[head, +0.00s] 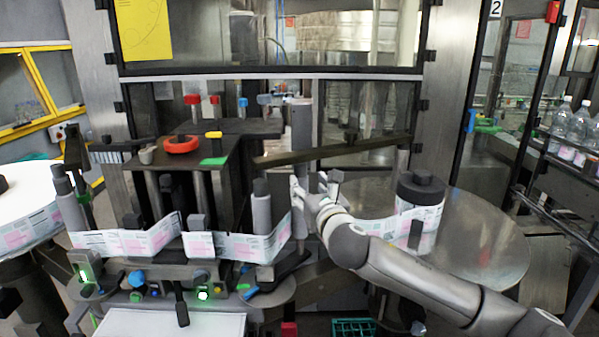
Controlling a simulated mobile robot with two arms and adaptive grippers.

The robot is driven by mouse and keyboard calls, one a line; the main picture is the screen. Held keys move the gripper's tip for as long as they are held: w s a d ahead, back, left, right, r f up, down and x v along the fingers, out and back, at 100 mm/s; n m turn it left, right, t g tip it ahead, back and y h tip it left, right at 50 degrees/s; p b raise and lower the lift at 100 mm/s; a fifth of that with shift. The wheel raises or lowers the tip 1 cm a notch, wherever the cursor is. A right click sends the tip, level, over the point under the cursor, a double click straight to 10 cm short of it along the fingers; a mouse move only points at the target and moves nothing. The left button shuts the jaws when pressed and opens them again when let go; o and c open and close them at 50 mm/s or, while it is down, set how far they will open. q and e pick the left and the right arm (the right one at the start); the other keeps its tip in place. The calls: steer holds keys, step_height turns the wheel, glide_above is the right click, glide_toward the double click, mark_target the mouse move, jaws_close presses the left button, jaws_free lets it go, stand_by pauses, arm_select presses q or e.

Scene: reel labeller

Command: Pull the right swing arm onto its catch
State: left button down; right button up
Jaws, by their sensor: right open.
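A long dark bar (335,151), which looks like the right swing arm, runs nearly level across the middle of the head view, from beside the dark block to the right frame post. My right gripper (318,183) is just below this bar, its fingers apart, with nothing seen between them. I cannot tell whether it touches the bar. My right arm comes in from the lower right and covers part of the machine behind it. The catch cannot be made out. My left gripper is not in view.
A printed label web (225,246) runs around grey rollers (262,212) left of my gripper. A large reel disc (485,240) with a black hub (420,188) stands close to my right forearm. Bottles (562,120) stand far right.

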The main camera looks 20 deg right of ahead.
mark_target(302, 176)
steer(key=shift+w+d+p, duration=0.1)
steer(key=shift+w+p, duration=0.9)
steer(key=shift+w, duration=3.15)
jaws_close()
